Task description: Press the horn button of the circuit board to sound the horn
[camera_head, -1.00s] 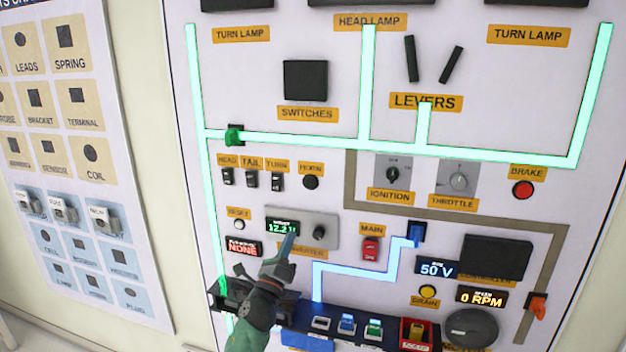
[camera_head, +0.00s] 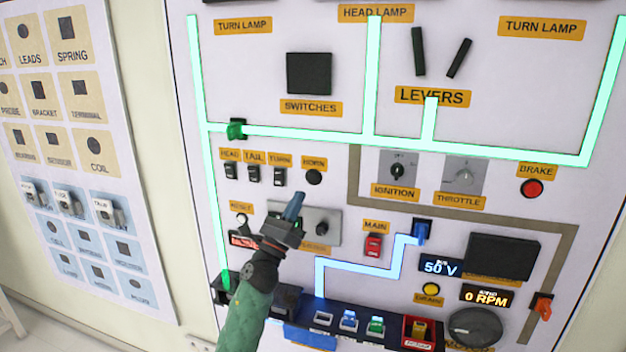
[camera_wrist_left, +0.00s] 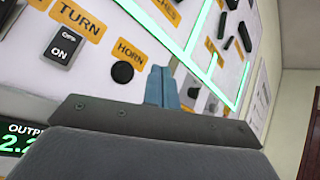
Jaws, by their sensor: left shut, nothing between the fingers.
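The horn button (camera_head: 314,177) is a round black button under the orange HORN label (camera_head: 314,163) on the white board. My left gripper (camera_head: 294,206) is shut and empty, its blue fingertips pointing up towards the button from just below and left of it in the head view. In the left wrist view the horn button (camera_wrist_left: 122,72) shows to the left of the blue fingertips (camera_wrist_left: 161,86), with a gap between them in the picture. I cannot tell how far the tips are from the board. My right gripper is not in view.
Left of the horn button are the head, tail and turn switches (camera_head: 254,174). The ignition knob (camera_head: 397,170) and throttle (camera_head: 465,175) are to its right. My arm partly covers the meter panel (camera_head: 320,226). A shelf of coloured parts (camera_head: 350,324) juts out below.

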